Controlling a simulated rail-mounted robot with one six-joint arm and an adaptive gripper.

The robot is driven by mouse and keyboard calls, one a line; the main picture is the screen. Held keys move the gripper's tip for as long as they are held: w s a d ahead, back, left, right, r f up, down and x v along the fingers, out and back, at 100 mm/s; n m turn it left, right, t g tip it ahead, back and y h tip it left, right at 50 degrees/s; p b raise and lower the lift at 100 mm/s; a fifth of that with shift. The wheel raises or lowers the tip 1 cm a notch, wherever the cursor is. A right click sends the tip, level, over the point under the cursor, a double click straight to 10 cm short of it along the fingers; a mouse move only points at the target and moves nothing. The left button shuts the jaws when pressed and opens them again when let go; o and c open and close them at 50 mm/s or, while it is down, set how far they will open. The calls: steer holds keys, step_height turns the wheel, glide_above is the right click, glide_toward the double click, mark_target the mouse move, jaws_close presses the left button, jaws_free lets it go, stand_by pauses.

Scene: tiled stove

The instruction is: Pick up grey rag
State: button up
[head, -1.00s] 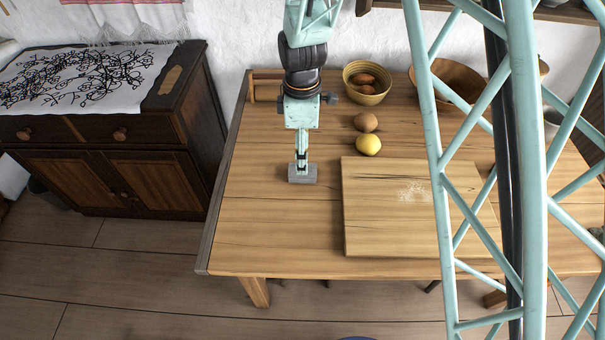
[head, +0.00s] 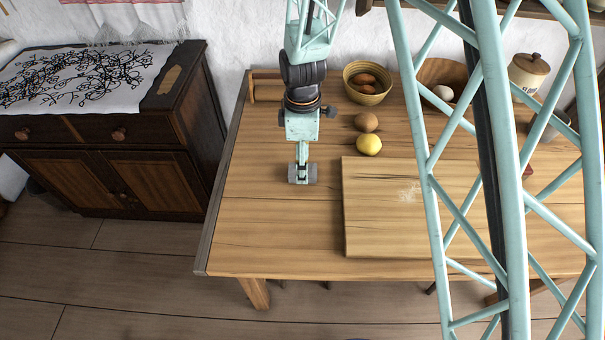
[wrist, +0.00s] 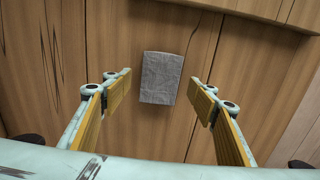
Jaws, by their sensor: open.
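The grey rag (wrist: 162,78) is a small folded rectangle lying flat on the wooden table. In the head view the rag (head: 311,174) is partly hidden under my gripper (head: 301,178), with its ends showing at the sides. In the wrist view my gripper (wrist: 164,98) is open, its yellow-padded fingers on either side of the rag with clear gaps. The fingers do not appear to touch it. I cannot tell exactly how high the fingertips are above the table.
A cutting board (head: 372,235) lies right of the rag on the table (head: 270,235). A yellow fruit (head: 368,145), a brown fruit (head: 366,122) and a bowl (head: 379,92) stand behind. A dark cabinet (head: 160,165) is at left. The table's front left is clear.

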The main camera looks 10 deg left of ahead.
steer(key=shift+f, duration=1.2)
steer(key=shift+c, duration=0.7)
steer(key=c, duration=0.8)
